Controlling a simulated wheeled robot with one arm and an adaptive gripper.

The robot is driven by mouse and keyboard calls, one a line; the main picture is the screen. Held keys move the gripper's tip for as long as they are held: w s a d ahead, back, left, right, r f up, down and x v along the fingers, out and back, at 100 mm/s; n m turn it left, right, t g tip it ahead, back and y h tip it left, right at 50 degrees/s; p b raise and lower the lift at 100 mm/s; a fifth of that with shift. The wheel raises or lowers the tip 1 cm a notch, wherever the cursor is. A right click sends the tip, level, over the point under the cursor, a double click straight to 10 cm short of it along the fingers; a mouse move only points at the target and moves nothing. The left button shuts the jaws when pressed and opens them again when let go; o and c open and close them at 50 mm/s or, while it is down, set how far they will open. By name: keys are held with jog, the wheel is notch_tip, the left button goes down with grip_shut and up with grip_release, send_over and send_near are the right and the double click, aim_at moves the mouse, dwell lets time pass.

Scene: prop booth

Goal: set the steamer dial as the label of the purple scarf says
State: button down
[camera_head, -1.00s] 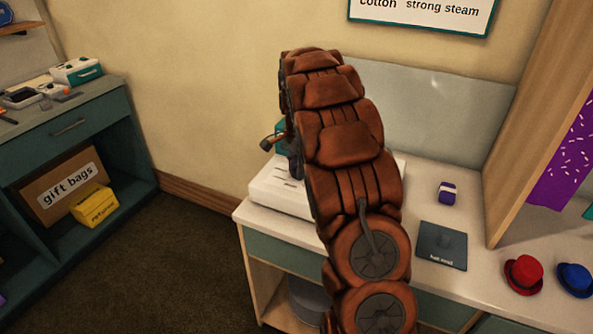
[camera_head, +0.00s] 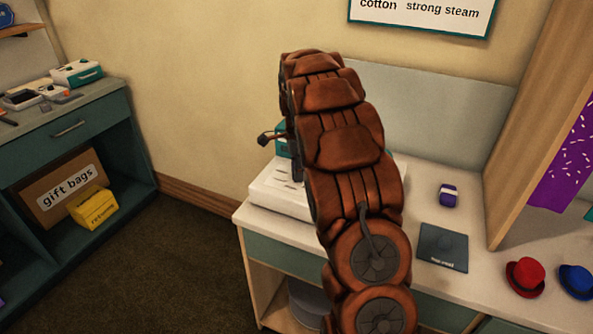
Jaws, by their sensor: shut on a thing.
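My brown arm rises through the middle of the view and leans over the counter. It hides my gripper at its far end. A small dark piece on a thin rod sticks out left of the arm; I cannot tell what it belongs to. A teal object (camera_head: 281,146), perhaps the steamer, shows only as a sliver behind the arm, above a white box-like base (camera_head: 277,192). The dial is not visible. A small purple bundle with a pale band (camera_head: 448,195), perhaps the scarf, lies on the counter right of the arm. No label text on it is readable.
The wall sign (camera_head: 425,12) shows "cotton strong steam"; its upper part is cut off. A dark mat (camera_head: 442,240), a red hat (camera_head: 525,277) and a blue hat (camera_head: 576,280) lie on the counter (camera_head: 415,180). Purple speckled cloth (camera_head: 563,165) hangs right of a wooden panel (camera_head: 520,120).

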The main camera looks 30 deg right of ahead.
jog(key=shift+s+d, duration=0.1)
jog(key=shift+s, duration=0.05)
jog(key=c, duration=0.8)
grip_release()
notch_tip(320, 180, up, 12)
dwell(0.5)
